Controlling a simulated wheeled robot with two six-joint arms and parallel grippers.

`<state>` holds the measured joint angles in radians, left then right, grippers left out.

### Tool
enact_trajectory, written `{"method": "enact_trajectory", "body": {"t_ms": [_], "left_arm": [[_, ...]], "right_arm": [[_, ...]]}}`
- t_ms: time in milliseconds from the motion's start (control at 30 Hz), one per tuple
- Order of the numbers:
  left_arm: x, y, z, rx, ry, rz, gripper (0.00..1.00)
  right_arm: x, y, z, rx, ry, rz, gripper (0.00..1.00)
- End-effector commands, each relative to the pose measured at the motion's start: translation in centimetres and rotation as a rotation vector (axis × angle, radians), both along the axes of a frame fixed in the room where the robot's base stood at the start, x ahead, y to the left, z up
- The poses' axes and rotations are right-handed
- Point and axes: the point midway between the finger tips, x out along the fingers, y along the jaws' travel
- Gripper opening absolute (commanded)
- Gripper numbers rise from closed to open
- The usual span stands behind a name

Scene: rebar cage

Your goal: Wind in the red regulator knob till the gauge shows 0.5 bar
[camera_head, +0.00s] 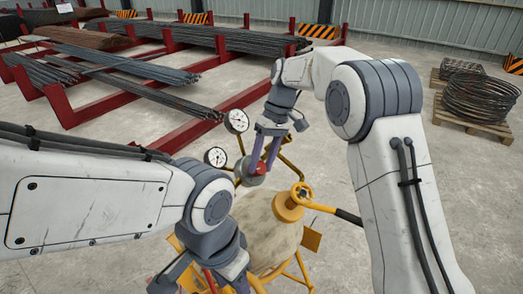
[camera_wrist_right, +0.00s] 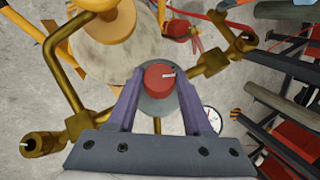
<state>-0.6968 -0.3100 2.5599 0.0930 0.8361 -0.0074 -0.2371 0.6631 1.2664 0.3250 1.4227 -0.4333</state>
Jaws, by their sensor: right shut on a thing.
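The red regulator knob (camera_head: 256,178) sits on the brass pipework above the tank, with a white mark on its top. In the right wrist view the knob (camera_wrist_right: 159,76) lies between the two purple fingers of my right gripper (camera_wrist_right: 158,92). My right gripper (camera_head: 262,160) is shut on the knob from above. Two white round gauges stand on the pipes, an upper one (camera_head: 237,121) and a lower one (camera_head: 216,157). Their scales are too small to read. My left gripper (camera_head: 215,280) is low at the bottom edge, partly cut off; its jaws are unclear.
Red racks (camera_head: 185,133) of rebar fill the back left. Wire coils (camera_head: 480,97) on pallets stand at the right. Concrete floor is clear between.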

Motion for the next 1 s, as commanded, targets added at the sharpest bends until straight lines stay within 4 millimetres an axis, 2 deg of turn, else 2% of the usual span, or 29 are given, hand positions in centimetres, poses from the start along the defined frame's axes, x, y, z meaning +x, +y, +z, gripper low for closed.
{"method": "enact_trajectory", "body": {"t_ms": [33, 300, 933, 967, 1000], "left_arm": [[0.0, 0.0, 0.8, 0.0, 0.0, 0.001, 0.53], [0.0, 0.0, 1.9, 0.0, 0.0, 0.002, 0.53], [0.0, 0.0, 2.1, 0.0, 0.0, 0.003, 0.53], [0.0, 0.0, 2.1, 0.0, 0.0, 0.003, 0.53], [0.0, 0.0, 2.1, 0.0, 0.0, 0.003, 0.53]], "right_arm": [[0.1, -0.1, 0.4, 0.012, 0.018, -0.023, 0.0], [0.2, -0.2, 0.1, 0.063, 0.092, -0.099, 0.0], [0.3, -0.2, -0.1, 0.082, 0.117, -0.127, 0.0], [0.3, -0.2, -0.1, 0.082, 0.117, -0.127, 0.62], [0.3, -0.2, -0.1, 0.082, 0.116, -0.126, 0.77]]}}
